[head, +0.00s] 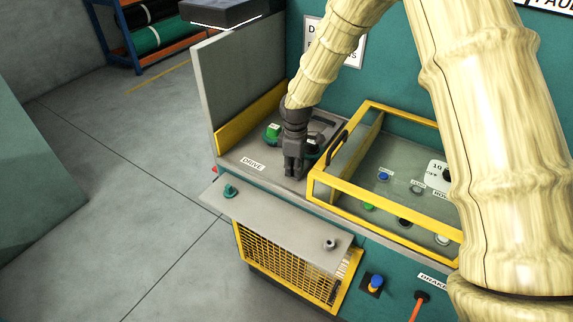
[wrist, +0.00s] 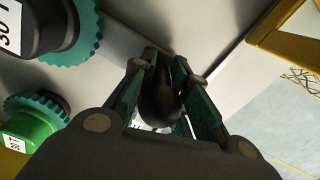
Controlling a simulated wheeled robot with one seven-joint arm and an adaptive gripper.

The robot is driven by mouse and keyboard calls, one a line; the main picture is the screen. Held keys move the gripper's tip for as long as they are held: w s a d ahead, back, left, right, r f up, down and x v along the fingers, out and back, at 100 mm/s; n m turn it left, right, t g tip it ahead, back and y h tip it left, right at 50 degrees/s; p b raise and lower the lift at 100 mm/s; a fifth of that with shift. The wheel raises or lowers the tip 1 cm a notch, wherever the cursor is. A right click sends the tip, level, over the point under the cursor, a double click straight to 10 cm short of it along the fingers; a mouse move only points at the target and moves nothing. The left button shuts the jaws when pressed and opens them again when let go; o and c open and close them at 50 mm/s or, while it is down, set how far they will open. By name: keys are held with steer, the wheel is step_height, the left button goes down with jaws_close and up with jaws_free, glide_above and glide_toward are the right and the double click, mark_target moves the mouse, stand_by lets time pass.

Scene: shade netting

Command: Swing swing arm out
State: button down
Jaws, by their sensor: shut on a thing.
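My gripper (head: 293,174) points down into the open grey bay marked DRIVE. In the wrist view my gripper (wrist: 160,100) is shut on a dark rounded knob (wrist: 158,108), one finger on each side. The knob looks like a handle of the swing arm, but the arm itself is not clearly made out; my gripper hides much of that spot. A green-hubbed toothed gear (head: 272,132) stands left of my gripper and also shows in the wrist view (wrist: 32,122). A dark-hubbed teal gear (wrist: 50,30) is at the wrist view's upper left.
A yellow-framed clear cover (head: 385,192) over buttons stands close on the right. A grey upright panel (head: 238,85) bounds the bay on the left. A grey shelf (head: 280,225) with two pegs and a yellow mesh guard (head: 290,262) are in front. Floor at left is clear.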

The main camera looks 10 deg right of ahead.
steer(key=shift+d+r, duration=0.1)
steer(key=shift+d, duration=0.15)
steer(key=c, duration=1.4)
jaws_free()
steer(key=shift+d, duration=0.1)
steer(key=shift+o, duration=0.3)
steer(key=shift+s, duration=0.2)
steer(key=shift+w+a, duration=0.15)
steer(key=shift+a, duration=0.05)
steer(key=shift+r, duration=0.15)
step_height(320, 180, up, 12)
steer(key=shift+d+f, duration=0.1)
steer(key=shift+d, duration=0.05)
